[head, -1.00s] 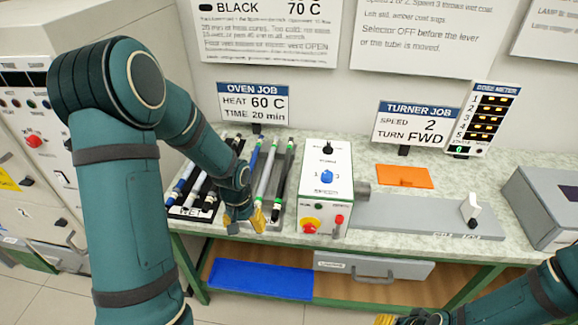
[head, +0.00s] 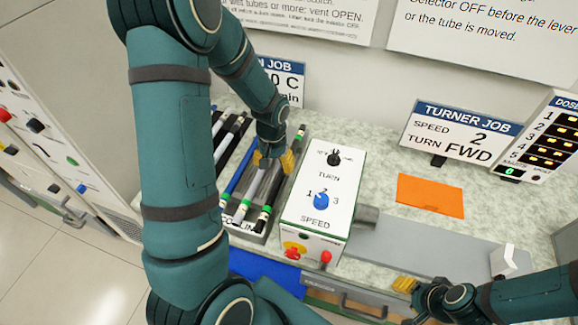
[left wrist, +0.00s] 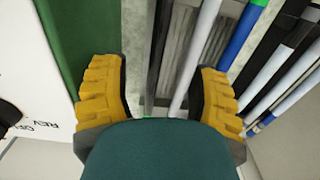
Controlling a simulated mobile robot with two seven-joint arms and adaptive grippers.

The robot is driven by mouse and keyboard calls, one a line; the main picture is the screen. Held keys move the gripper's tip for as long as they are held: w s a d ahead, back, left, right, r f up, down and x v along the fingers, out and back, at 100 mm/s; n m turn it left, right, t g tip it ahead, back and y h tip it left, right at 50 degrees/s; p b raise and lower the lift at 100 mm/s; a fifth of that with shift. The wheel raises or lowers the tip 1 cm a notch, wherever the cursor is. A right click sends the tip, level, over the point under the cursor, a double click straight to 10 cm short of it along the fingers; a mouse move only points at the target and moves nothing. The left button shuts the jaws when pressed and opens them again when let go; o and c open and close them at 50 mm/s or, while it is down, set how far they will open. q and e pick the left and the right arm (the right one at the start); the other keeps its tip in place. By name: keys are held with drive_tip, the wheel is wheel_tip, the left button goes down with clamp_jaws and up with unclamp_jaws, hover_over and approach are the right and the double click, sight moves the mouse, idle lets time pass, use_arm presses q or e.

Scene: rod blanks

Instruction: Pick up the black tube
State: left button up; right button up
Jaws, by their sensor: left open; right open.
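A black tube (head: 272,196) with green bands lies in the cooling rack (head: 238,224), beside a grey-white tube (head: 249,190) and a blue one (head: 238,170). My left gripper (head: 273,160) is open above this rack, over the black and grey-white tubes. In the left wrist view, the black tube (left wrist: 160,50) and the grey-white tube (left wrist: 195,60) both run through the gap between the open yellow fingers (left wrist: 162,97). The gripper's palm hides their near ends. I cannot tell how high the fingers are. My right gripper (head: 408,288) is open and empty near the bench's front edge.
The white turner box (head: 322,190) stands just right of the cooling rack. More tubes, some black (head: 233,137), lie in the rack to the left. An orange sheet (head: 430,195) lies on the bench at right. A blue bin (head: 262,270) is below.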

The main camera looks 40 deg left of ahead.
use_arm(q)
hover_over(275, 188)
wheel_tip(275, 188, down, 6)
drive_tip(key=shift+s+f+b, duration=0.1)
drive_tip(key=shift+f+b, duration=0.05)
drive_tip(key=shift+b, duration=0.15)
drive_tip(key=shift+f, duration=3.2)
drive_tip(key=shift+c, duration=0.3)
clamp_jaws()
